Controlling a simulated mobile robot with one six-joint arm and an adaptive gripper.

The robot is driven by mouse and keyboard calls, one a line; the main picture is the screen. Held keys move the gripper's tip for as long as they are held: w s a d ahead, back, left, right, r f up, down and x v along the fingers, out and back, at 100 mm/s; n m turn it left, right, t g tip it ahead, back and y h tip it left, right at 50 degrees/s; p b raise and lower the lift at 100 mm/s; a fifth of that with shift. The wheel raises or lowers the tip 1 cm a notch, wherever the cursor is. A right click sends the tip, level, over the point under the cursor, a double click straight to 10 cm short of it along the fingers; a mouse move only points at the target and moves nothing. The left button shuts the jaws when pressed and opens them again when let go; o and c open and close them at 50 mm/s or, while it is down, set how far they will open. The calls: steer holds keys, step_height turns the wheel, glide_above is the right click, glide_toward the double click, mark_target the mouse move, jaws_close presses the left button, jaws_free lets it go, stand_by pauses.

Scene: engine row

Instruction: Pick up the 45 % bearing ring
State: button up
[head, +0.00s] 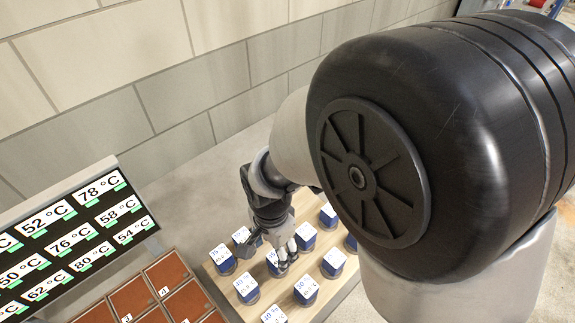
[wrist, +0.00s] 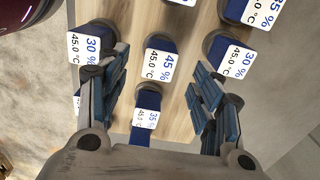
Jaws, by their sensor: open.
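The 45 % bearing ring shows in the wrist view as a dark blue piece with a white tag (wrist: 165,64) reading "45 %, 45.0 °C". It stands on a pale wooden board (wrist: 124,22), ahead of my gripper (wrist: 155,93) and roughly in line with the gap between its fingers. My gripper is open and empty, with a blue-padded finger at each side. A tag reading 35 % (wrist: 148,119) lies nearer, also within the gap. In the head view my gripper (head: 284,262) is low among the tagged pieces; which one is the 45 % ring there, I cannot tell.
Tagged neighbours reading 30 % stand left (wrist: 82,46) and right (wrist: 235,56), close to the fingers. Several similar pieces fill the board (head: 222,284). A temperature display (head: 75,235) and brown numbered panels (head: 165,270) are at left. A block wall (head: 190,100) stands behind.

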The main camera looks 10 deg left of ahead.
steer(key=shift+w+d+f+b, duration=0.15)
steer(key=shift+f+b, duration=0.4)
steer(key=shift+f, duration=1)
steer(key=shift+w+d+f+b, duration=0.1)
steer(key=shift+w+f+b, duration=0.3)
steer(key=shift+f, duration=1.1)
steer(key=shift+s+r, duration=0.1)
steer(key=shift+s, duration=0.1)
steer(key=shift+c, duration=0.2)
jaws_close()
